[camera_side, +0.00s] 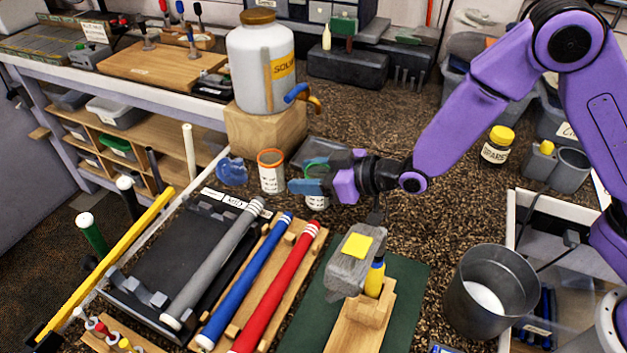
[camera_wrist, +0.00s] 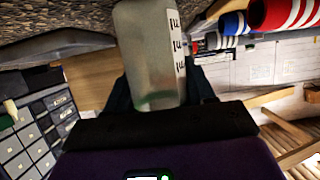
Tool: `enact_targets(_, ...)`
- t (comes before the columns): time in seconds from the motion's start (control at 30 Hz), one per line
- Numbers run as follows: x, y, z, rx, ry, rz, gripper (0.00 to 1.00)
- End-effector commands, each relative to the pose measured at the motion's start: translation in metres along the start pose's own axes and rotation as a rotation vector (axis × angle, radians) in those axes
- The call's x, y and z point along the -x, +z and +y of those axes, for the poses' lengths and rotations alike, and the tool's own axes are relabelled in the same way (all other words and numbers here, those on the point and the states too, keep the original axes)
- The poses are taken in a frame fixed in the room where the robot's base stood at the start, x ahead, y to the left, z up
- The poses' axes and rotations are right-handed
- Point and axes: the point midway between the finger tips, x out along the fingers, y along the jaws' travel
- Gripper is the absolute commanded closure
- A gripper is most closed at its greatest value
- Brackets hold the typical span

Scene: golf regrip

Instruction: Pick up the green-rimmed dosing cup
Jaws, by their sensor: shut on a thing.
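The green-rimmed dosing cup (camera_side: 317,202) is a small whitish cup with dark marks, next to an orange-rimmed cup (camera_side: 271,177). My gripper (camera_side: 310,183) reaches it from the right with its blue fingers level, and they hide part of its wall. The gripper is shut on the cup. In the wrist view the cup (camera_wrist: 150,50) stands out between my dark fingers (camera_wrist: 160,92), with a greenish tint near them and black marks along its right side. I cannot tell whether its base touches the surface.
A solvent jug (camera_side: 262,65) stands on a wooden block (camera_side: 265,132) behind. Grey, blue and red shafts (camera_side: 275,300) lie in front. A grey block with a yellow patch (camera_side: 347,268) stands below my wrist. A metal bucket (camera_side: 490,290) is at right.

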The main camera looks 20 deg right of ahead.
Motion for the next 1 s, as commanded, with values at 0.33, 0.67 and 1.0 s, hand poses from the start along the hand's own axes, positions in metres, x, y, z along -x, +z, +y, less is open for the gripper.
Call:
enact_targets(0.33, 0.01, -0.025, 0.0, 0.0, 0.0, 0.005, 0.75)
enact_targets(0.67, 0.063, -0.057, -0.005, -0.001, -0.001, 0.005, 0.75)
enact_targets(1.0, 0.13, -0.066, -0.014, 0.001, -0.003, 0.003, 0.75)
